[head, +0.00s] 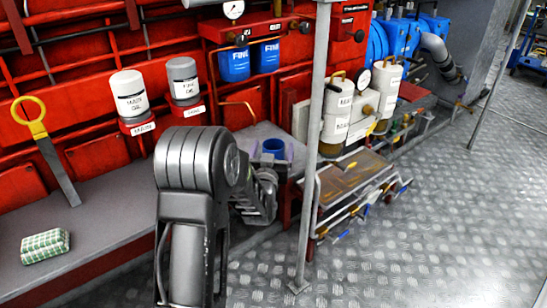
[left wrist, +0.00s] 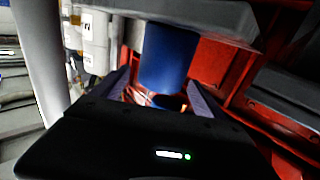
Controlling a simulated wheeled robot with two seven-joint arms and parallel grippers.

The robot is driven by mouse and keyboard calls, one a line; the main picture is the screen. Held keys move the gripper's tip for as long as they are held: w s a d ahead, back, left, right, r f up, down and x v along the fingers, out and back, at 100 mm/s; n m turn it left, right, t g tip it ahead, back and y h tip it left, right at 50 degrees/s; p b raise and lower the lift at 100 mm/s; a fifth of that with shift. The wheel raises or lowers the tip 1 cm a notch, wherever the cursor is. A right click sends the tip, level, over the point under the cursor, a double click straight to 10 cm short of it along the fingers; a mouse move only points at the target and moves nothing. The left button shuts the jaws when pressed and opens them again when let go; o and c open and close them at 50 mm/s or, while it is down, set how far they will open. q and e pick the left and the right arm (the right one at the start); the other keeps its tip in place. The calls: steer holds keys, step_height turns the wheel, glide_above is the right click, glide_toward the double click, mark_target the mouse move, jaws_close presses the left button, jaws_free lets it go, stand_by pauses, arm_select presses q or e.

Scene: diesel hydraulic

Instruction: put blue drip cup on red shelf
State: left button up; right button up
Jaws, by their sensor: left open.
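The blue drip cup (head: 273,148) stands on a grey ledge (head: 245,140) beside the red machinery, left of a grey pole. My left gripper (head: 266,183) is just in front of it, partly hidden by my own arm. In the left wrist view the blue cup (left wrist: 166,57) appears beyond and between the two spread fingers of my open left gripper (left wrist: 160,88). I cannot tell whether the fingers touch it. A red shelf-like ledge (head: 262,31) juts from the wall above two blue filters. My right gripper is not in view.
The grey pole (head: 316,120) rises close to the right of the cup. White canisters (head: 338,108) and a low pipe-framed rack (head: 352,180) stand beyond it. A yellow-handled tool (head: 45,145) and a checked cloth (head: 45,246) are at the left. The metal floor (head: 430,240) is clear at right.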

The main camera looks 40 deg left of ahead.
arm_select(q)
steer(key=b+x, duration=0.1)
steer(key=x, duration=0.4)
stand_by(0.5)
steer(key=c, duration=1.5)
steer(key=shift+c, duration=0.2)
step_height(320, 180, up, 18)
steer(key=p, duration=0.5)
